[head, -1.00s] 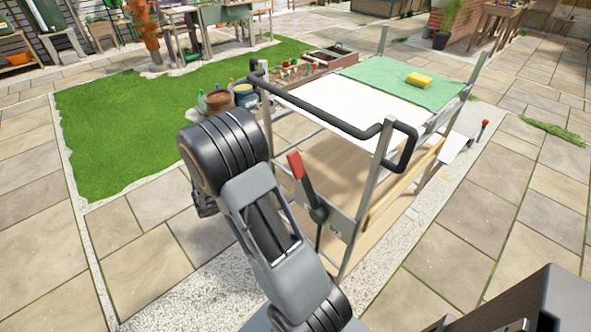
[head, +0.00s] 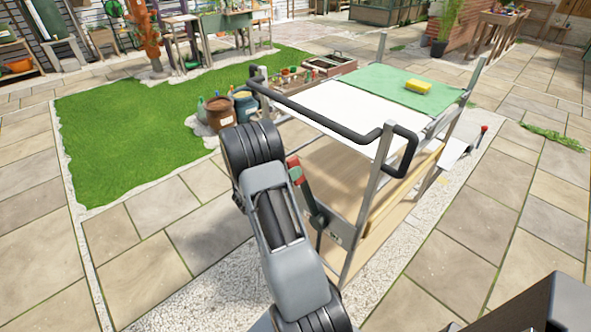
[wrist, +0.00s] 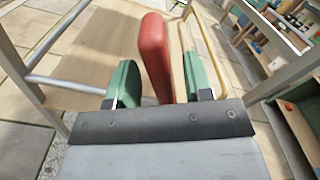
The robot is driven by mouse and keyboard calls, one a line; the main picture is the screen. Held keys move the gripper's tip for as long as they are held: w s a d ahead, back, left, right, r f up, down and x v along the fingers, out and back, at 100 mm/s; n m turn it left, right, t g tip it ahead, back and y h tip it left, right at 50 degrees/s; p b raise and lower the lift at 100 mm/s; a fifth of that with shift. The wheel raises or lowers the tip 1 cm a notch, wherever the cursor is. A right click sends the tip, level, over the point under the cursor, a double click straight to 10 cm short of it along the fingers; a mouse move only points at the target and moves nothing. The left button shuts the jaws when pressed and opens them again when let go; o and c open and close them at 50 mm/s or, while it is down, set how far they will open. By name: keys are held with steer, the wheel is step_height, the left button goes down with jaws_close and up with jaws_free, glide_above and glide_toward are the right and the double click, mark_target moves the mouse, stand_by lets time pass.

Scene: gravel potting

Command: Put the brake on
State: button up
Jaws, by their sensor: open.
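The brake lever with a red grip (head: 294,167) stands on the near end of the cart (head: 366,206), tilted up and to the left. In the wrist view the red grip (wrist: 155,56) stands between the green fingers of my gripper (wrist: 158,84). The fingers are open, with a gap visible on each side of the grip. In the head view my arm hides most of the gripper; one green finger (head: 296,175) shows beside the red grip.
The cart has a black handle (head: 335,128), a white top and a green mat (head: 385,82) with a yellow sponge (head: 418,86). Another red-tipped lever (head: 484,130) is at the far right. Pots (head: 220,112) stand behind.

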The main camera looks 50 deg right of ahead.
steer(key=shift+s+d, duration=0.1)
steer(key=shift+d, duration=1)
jaws_close()
